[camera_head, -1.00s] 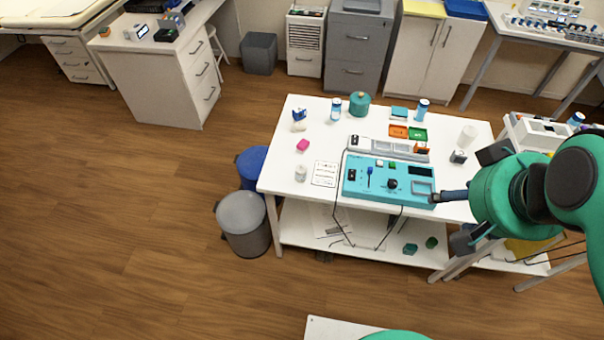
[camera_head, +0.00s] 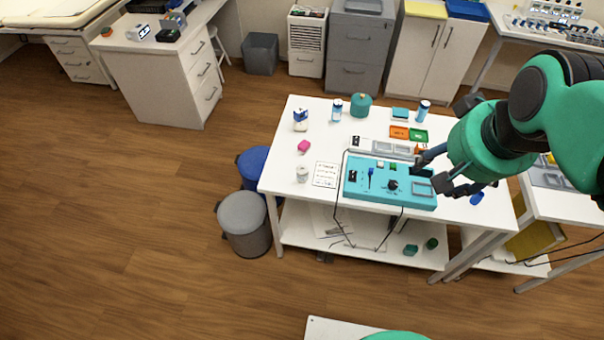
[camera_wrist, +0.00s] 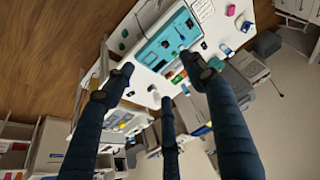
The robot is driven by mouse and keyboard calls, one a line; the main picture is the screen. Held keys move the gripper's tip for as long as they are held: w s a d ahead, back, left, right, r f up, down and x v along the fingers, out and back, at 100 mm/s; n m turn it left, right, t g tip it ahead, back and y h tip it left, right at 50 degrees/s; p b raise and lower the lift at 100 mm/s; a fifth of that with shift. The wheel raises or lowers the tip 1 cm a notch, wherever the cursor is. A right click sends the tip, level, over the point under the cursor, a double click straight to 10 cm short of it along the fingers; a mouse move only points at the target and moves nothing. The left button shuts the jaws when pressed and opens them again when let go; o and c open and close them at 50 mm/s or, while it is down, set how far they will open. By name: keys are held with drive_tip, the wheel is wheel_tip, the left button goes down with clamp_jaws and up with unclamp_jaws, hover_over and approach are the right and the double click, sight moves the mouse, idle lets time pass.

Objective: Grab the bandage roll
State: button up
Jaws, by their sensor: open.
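A small white cylinder (camera_head: 302,174), which looks like the bandage roll, stands at the left front of the white table (camera_head: 268,180), beside a printed sheet. The roll is well to the left of my gripper. My arm hides part of the table's right side.
Open floor lies further left.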

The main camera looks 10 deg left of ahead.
drive_tip(key=w+a+f+g, duration=0.1)
drive_tip(key=w+a+f, duration=0.2)
drive_tip(key=w+a, duration=0.6)
drive_tip(key=g+p, duration=0.2)
drive_tip(key=g, duration=0.2)
hover_over(301, 168)
wheel_tip(301, 168, down, 25)
drive_tip(key=shift+m, duration=0.4)
drive_tip(key=shift+f+b, duration=0.7)
drive_tip(key=shift+f, duration=3.6)
